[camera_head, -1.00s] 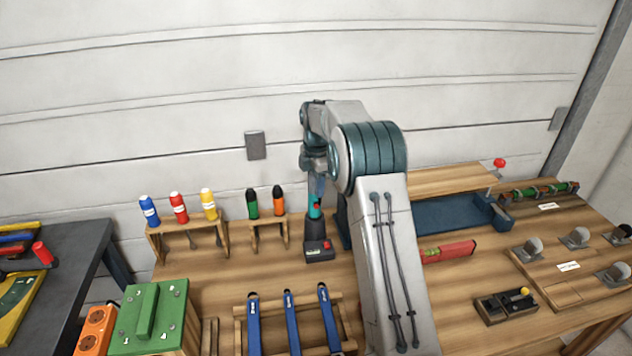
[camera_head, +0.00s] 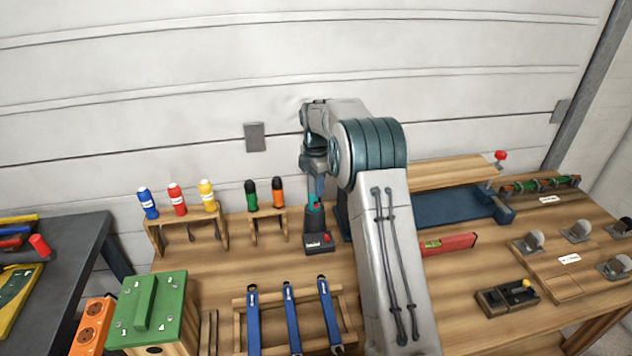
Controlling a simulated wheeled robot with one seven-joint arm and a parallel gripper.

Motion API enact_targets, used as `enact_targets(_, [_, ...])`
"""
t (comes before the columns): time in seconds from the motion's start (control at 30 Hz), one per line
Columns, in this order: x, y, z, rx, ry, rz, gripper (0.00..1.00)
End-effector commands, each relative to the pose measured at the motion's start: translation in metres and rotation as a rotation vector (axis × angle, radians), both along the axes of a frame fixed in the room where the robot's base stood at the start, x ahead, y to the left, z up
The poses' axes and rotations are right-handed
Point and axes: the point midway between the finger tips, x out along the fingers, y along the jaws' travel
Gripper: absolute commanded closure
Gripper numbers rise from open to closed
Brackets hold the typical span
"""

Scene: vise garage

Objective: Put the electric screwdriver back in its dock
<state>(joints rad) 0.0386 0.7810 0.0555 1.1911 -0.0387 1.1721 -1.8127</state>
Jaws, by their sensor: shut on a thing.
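The teal and black electric screwdriver (camera_head: 315,208) stands about upright in the middle of the head view. My gripper (camera_head: 317,186) is above it, shut on its upper part, and partly hides it. The dark dock (camera_head: 319,243), with a red part on its front, sits on the bench directly below. The screwdriver's lower end meets the top of the dock in the picture. I cannot tell how deeply it is seated.
A rack of several coloured bottles (camera_head: 178,200) and a smaller rack (camera_head: 265,210) stand to the left. Blue-handled tools (camera_head: 291,318) lie in a frame in front. A blue vise (camera_head: 455,211) and a red level (camera_head: 450,243) are right, partly behind my arm.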

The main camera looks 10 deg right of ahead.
Motion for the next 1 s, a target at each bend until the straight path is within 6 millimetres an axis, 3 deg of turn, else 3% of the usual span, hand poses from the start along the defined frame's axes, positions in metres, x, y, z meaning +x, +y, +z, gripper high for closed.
enact_targets(0.57, [0.0004, 0.0002, -0.0018, 0.001, -0.003, 0.0, 0.89])
enact_targets(0.6, [0.0005, 0.0002, -0.0017, 0.0, -0.003, 0.0, 0.6])
enact_targets(0.67, [0.0005, 0.0002, -0.0017, 0.0, -0.003, 0.0, 0.44])
enact_targets(0.87, [0.0003, 0.0001, -0.0021, 0.0, -0.002, 0.0, 0.4])
enact_targets(0.93, [-0.0001, 0.0, -0.0032, 0.0, 0.0, 0.0, 0.26])
enact_targets(1.0, [0.0, 0.0, -0.0031, 0.0, 0.0, 0.0, 0.26])
